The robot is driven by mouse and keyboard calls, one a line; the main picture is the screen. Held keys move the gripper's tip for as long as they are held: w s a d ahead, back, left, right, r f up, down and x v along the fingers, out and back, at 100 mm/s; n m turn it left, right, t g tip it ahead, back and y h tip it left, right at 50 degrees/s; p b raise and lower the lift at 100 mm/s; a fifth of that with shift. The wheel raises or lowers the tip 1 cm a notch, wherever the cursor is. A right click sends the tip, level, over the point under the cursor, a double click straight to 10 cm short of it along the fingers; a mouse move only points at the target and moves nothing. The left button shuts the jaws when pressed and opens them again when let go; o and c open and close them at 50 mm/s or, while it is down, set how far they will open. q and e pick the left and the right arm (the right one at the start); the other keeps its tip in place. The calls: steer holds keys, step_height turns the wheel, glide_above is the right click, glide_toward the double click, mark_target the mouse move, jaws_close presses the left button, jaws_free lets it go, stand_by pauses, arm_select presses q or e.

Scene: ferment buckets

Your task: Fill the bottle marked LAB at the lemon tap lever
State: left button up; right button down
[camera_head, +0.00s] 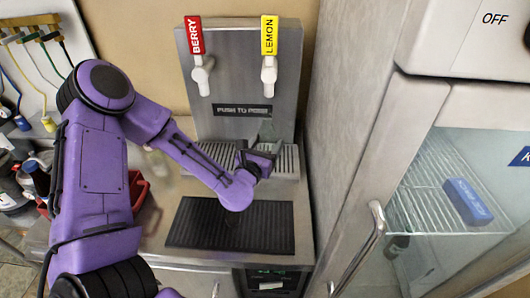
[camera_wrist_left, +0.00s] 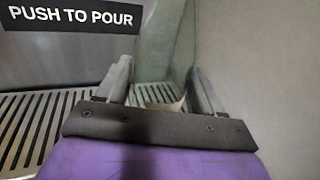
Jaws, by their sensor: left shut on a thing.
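The yellow LEMON tap lever (camera_head: 269,35) stands upright at the upper right of the metal dispenser, above a white spout (camera_head: 269,70). My left gripper (camera_head: 262,152) is at the drip tray, below the lemon spout. It is shut on a clear, greenish bottle (camera_head: 268,131). In the left wrist view the bottle (camera_wrist_left: 168,45) shows between the two fingers (camera_wrist_left: 160,85), with a pale patch that may be its label. No LAB mark can be read. My gripper hides the lower bottle in the head view. My right gripper is out of view.
The red BERRY lever (camera_head: 194,35) is left of the lemon one. A slotted drip tray (camera_head: 285,160) lies below the taps, with a black ribbed mat (camera_head: 270,228) in front. A red crate (camera_head: 138,188) is left. A glass-door fridge (camera_head: 440,200) stands at right.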

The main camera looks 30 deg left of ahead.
arm_select(q)
steer(key=w+a, duration=0.3)
steer(key=w, duration=0.2)
steer(key=shift+w, duration=0.15)
stand_by(0.5)
stand_by(0.8)
steer(key=shift+f+b, duration=0.65)
steer(key=shift+b, duration=0.15)
stand_by(0.4)
steer(key=o, duration=1.4)
